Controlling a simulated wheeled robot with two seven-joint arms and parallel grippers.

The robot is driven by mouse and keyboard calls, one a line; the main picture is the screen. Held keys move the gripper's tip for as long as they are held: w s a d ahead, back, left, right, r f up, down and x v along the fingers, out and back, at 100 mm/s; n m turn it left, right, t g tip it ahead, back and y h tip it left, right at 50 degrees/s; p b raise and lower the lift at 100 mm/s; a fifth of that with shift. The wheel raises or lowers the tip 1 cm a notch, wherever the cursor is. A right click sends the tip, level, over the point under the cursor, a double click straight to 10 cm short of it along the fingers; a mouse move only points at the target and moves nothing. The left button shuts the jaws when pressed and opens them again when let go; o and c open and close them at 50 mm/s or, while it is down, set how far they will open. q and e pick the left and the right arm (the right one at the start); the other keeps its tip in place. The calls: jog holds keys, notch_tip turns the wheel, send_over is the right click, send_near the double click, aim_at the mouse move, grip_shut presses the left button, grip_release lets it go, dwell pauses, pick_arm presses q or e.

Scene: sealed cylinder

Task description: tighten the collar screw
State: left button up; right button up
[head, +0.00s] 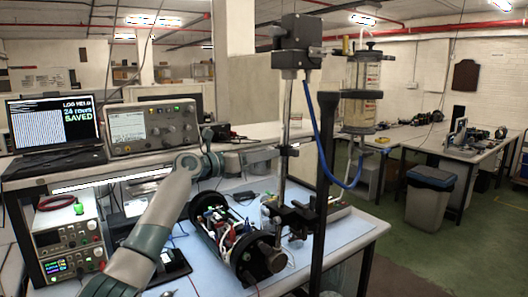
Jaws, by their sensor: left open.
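My left arm comes in from the left, and its gripper (288,151) is open beside the upright metal rod (284,180). The jaws are small here, and I cannot tell whether they touch anything. A dark clamp (297,216) sits lower on the rod, below my gripper. I cannot clearly make out the collar screw. A black open-sided cylinder (240,243) with electronics inside lies on the bench below the clamp. My right gripper is not in view.
A grey motor box (300,42) tops the rod, with a blue cable (325,150) hanging down. A dark post (324,190) stands to the right, near a clear vessel (362,90). A laptop (55,125) and an instrument (150,125) stand at the back left.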

pick_arm(q)
jog(key=shift+d, duration=0.1)
grip_shut()
